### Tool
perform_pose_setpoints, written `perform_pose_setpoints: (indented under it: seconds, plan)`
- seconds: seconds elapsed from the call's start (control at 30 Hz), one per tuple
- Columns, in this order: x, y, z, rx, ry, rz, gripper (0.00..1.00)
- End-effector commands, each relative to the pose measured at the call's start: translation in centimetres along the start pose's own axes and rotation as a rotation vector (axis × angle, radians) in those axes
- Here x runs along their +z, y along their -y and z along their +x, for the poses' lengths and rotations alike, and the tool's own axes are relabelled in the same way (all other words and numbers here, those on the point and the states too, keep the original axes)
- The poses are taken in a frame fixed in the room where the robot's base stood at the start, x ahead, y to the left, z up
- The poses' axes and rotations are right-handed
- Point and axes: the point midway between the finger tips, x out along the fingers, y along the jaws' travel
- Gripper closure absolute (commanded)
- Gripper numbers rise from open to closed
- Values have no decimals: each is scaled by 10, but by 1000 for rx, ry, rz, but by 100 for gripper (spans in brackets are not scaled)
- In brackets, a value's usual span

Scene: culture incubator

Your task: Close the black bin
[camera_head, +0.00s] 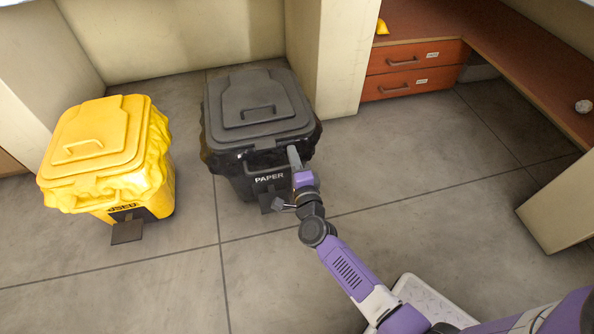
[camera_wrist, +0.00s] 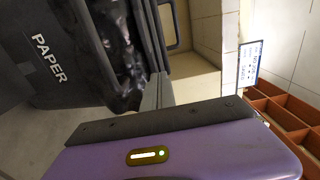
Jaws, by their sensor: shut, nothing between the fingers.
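The black bin (camera_head: 262,190) marked PAPER stands on the floor in the middle of the head view, with a black bag around its rim. Its dark grey lid (camera_head: 258,98) lies down over the top, with the handle toward the front; I cannot tell whether a thin gap is left. My gripper (camera_head: 293,156) is shut and empty at the front right edge of the bin, by the lid's rim. In the wrist view the bin (camera_wrist: 75,55) appears turned sideways, and the gripper tips (camera_wrist: 156,92) are close to the bag and lid edge; contact is unclear.
A yellow bin (camera_head: 105,160) with its lid down stands to the left. A wall and pillar (camera_head: 335,60) are behind the black bin. Red-brown drawers (camera_head: 412,80) and a counter (camera_head: 510,50) are at the right. The floor (camera_head: 440,160) right of the bin is clear.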

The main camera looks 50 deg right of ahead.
Motion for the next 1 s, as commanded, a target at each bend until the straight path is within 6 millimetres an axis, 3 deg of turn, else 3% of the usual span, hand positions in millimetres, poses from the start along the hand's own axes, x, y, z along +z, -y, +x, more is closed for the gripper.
perform_pose_setpoints:
  seconds: [0.13, 0.33, 1.0]
  plan:
    - [-1, -2, 26, -2, -2, 0, 100]
    - [0, -1, 46, 0, -1, -1, 100]
    - [0, 0, 54, 0, 1, -1, 100]
